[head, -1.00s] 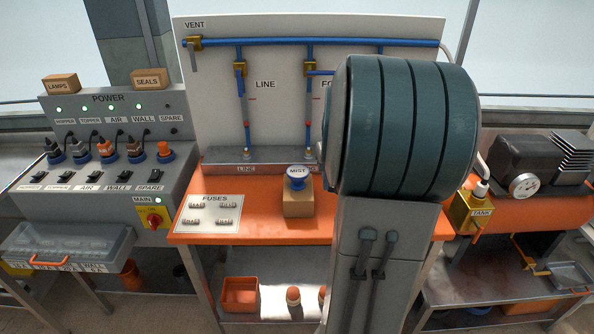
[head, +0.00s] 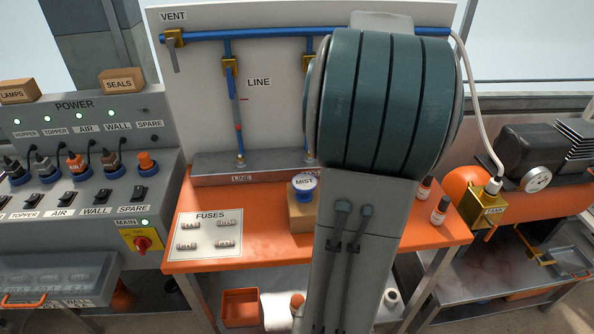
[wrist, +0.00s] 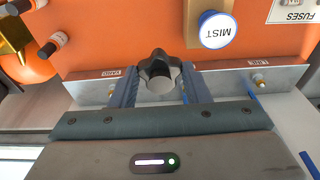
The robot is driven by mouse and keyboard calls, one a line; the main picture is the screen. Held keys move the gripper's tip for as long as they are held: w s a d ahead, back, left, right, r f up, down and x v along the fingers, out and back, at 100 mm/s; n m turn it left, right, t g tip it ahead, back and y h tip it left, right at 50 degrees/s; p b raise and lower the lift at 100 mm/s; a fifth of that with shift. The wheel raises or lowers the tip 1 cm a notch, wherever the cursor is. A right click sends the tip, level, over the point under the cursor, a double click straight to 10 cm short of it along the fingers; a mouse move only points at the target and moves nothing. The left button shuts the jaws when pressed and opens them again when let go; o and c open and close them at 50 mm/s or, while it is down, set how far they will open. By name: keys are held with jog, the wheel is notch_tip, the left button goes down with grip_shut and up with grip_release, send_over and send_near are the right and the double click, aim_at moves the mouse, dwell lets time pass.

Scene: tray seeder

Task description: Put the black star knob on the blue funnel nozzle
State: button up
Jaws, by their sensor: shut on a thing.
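The black star knob (wrist: 158,70) is between the two fingers of my gripper (wrist: 158,82) in the wrist view. My gripper is shut on it, with its dark lobes showing past the fingertips and a pale round face towards the camera. In the head view my own arm covers the gripper and the knob. I cannot pick out a blue funnel nozzle for certain in either view.
The orange bench (head: 235,258) carries the MIST button (head: 304,184) on a brown block and the FUSES card (head: 208,235). Small bottles (head: 439,210) stand at its right. Behind rises the white panel (head: 272,120) with blue pipes. The brass TANK fitting (head: 483,206) is further right.

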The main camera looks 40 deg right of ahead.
jog(key=w+a+f, duration=0.4)
jog(key=a, duration=0.1)
jog(key=w+a+f+p, duration=0.1)
jog(key=w+a+f, duration=0.1)
jog(key=a, duration=0.1)
jog(key=shift+w+f, duration=0.15)
jog(key=shift+w, duration=0.2)
jog(key=shift+f, duration=2)
jog(key=shift+f, duration=0.1)
jog(key=o, duration=1)
jog(key=shift+c, duration=0.2)
notch_tip(320, 180, up, 11)
jog(key=s, duration=0.1)
jog(key=s+a+n, duration=0.2)
jog(key=a, duration=0.6)
jog(key=s+a+n, duration=0.1)
jog(key=s+a, duration=0.1)
jog(key=a, duration=0.6)
jog(key=s+a+f+n+t+y, duration=0.1)
jog(key=s+a+f+n, duration=0.2)
jog(key=s+a, duration=0.5)
jog(key=shift+s+a+f, duration=0.3)
jog(key=shift+a+f, duration=0.5)
jog(key=shift+a, duration=0.25)
